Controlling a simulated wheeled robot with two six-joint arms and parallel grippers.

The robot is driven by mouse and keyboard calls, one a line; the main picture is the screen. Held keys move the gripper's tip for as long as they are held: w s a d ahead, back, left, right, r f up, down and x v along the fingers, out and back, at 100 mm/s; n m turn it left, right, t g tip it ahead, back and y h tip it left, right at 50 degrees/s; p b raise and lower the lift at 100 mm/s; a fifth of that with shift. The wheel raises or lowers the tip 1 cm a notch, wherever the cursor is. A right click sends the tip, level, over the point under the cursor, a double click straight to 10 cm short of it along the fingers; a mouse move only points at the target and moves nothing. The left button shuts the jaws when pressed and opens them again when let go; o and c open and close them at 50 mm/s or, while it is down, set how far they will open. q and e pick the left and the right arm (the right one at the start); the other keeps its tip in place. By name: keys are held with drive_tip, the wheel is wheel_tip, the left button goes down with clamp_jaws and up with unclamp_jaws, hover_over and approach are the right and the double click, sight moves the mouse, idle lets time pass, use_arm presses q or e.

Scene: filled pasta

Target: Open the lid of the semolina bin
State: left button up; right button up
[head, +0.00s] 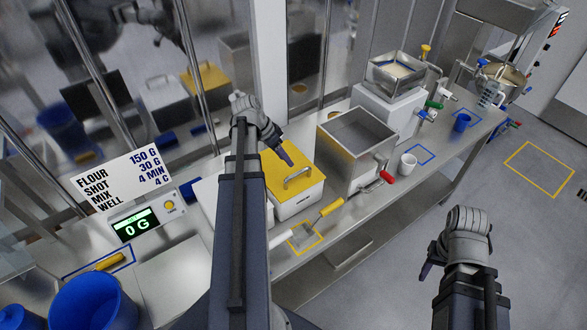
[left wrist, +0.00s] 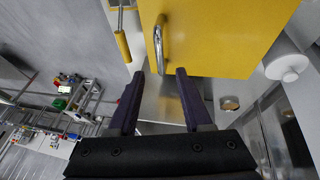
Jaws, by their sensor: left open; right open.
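A white bin (head: 298,205) with a closed yellow lid (head: 280,172) stands on the steel bench; its label is too small to read. A metal handle (head: 299,177) stands up from the lid. My left gripper (head: 286,155) is above the lid's back part, fingers pointing down. In the left wrist view, the left gripper (left wrist: 160,73) is open and empty, with the yellow lid (left wrist: 215,35) and its handle (left wrist: 160,45) just beyond the fingertips. Contact is not visible. My right gripper (head: 428,268) is over the floor at the right, away from the bench.
A yellow-handled scoop (head: 328,209) lies in front. A white cup (head: 407,163) stands further right. A scale display (head: 136,224) and blue tub (head: 92,300) are at left.

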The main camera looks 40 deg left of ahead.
use_arm(q)
drive_tip(key=b+x, duration=0.6)
drive_tip(key=x, duration=0.1)
drive_tip(key=shift+w+d+f+b, duration=0.1)
drive_tip(key=shift+f+b, duration=0.2)
drive_tip(key=shift+r, duration=0.1)
drive_tip(key=shift+c, duration=0.3)
clamp_jaws()
idle(0.8)
